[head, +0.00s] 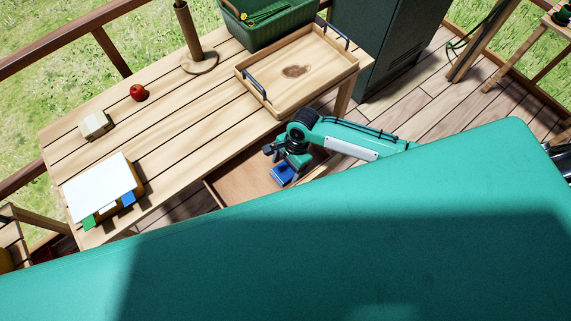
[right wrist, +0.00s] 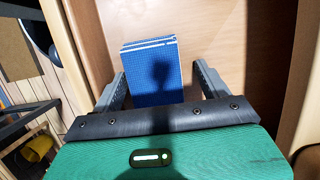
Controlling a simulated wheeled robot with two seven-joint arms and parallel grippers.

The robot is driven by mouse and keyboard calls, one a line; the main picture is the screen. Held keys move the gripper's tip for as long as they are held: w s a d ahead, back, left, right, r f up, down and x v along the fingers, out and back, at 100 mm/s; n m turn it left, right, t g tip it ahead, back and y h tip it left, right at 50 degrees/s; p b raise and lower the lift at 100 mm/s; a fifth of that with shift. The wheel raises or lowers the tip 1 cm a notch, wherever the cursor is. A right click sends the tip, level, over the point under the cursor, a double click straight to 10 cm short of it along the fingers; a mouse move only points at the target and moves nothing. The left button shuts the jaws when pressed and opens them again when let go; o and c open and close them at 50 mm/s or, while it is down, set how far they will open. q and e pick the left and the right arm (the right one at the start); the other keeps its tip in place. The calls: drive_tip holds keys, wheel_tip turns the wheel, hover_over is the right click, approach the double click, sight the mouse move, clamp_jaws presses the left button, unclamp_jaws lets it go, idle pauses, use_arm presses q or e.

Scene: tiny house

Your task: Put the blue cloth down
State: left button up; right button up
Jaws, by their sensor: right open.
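The blue cloth (head: 283,174) is a small folded rectangle with white edge lines. It is inside the open wooden drawer (head: 240,186) below the table. In the right wrist view the cloth (right wrist: 152,88) appears to lie on the drawer's bare floor (right wrist: 205,25). My right gripper (right wrist: 160,82) is open, with a finger on each side of the cloth and a gap to the right finger. Its shadow falls on the cloth. In the head view the right gripper (head: 281,162) is over the drawer and partly covers the cloth. My left gripper is out of view.
The table (head: 170,120) holds a wooden tray (head: 345,72), a green basket (head: 275,32), a wooden stand (head: 198,62), a red apple (head: 138,92), a pale block (head: 96,125) and a white-topped stack (head: 100,188). A dark green cabinet (head: 390,45) stands behind right.

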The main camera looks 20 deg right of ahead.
drive_tip(key=v, duration=1.2)
drive_tip(key=shift+w+r, duration=0.1)
drive_tip(key=r+n+t, duration=0.1)
drive_tip(key=n+t, duration=0.2)
drive_tip(key=n, duration=0.6)
hover_over(288, 174)
drive_tip(key=s, duration=0.4)
drive_tip(key=s+d+r+n+t+h, duration=0.2)
drive_tip(key=s+d+r+n+h, duration=0.1)
drive_tip(key=s+d+n, duration=0.55)
wheel_tip(288, 174, down, 30)
drive_tip(key=d+m+g, duration=0.1)
drive_tip(key=s+d+f+g, duration=0.1)
drive_tip(key=s+d+f, duration=0.1)
drive_tip(key=s+f, duration=0.8)
drive_tip(key=s+d+f, duration=0.2)
drive_tip(key=s+f, duration=0.8)
drive_tip(key=f, duration=0.1)
drive_tip(key=shift+s+g, duration=0.25)
drive_tip(key=shift+g, duration=0.15)
